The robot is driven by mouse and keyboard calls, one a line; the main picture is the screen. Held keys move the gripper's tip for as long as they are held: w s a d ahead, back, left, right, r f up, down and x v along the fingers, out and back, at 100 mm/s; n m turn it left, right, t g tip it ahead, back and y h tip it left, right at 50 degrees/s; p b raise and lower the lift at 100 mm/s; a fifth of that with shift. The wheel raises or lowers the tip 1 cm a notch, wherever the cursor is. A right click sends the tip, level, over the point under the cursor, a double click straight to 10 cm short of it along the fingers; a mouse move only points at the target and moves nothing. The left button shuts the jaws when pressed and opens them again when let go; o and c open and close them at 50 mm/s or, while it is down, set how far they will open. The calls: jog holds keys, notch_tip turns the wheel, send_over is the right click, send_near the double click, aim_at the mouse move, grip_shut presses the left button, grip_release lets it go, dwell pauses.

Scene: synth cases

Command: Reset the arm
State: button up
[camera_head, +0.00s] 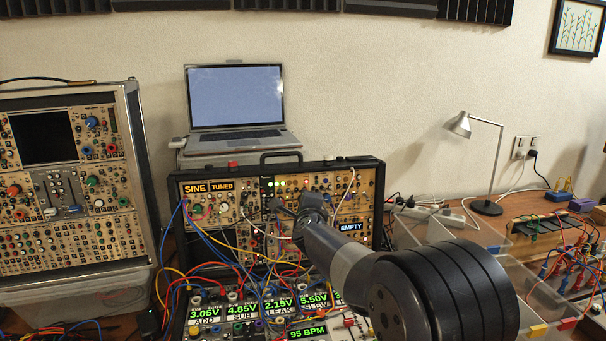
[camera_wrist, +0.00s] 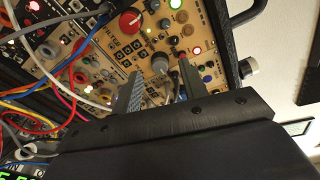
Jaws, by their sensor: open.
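My arm (camera_head: 355,268) reaches from the lower right of the head view to the front of the upright synth case (camera_head: 226,231). My gripper (camera_wrist: 159,70) is open in the wrist view, its two grey fingers apart and pointing at the tan module panel (camera_wrist: 215,45). Nothing is seen held. I cannot tell whether the fingers touch the panel. In the head view the fingertips are small and hard to make out, and my arm hides part of the case.
Patch cables (camera_head: 215,252) hang in front of the case, above a lower panel with green displays (camera_head: 240,308). A laptop (camera_head: 236,105) stands behind. A taller synth case (camera_head: 70,190) is at left. A lamp (camera_head: 486,205) and clear bins (camera_head: 440,230) are at right. The wall area above is open.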

jog(key=shift+w+a+f, duration=0.15)
jog(key=shift+w, duration=0.85)
jog(key=s+d+r, duration=0.1)
jog(key=s+r, duration=0.1)
jog(key=s, duration=0.9)
jog(key=w+f+n+t+y+p, duration=0.1)
jog(key=w+f+n+p, duration=0.1)
jog(key=w+n+p, duration=0.9)
jog(key=n+p, duration=0.3)
jog(key=n, duration=0.3)
jog(key=shift+a+f+t, duration=0.15)
jog(key=shift+a+t, duration=0.15)
jog(key=shift+a, duration=0.1)
jog(key=shift+f+n, duration=0.15)
jog(key=shift+n, duration=0.25)
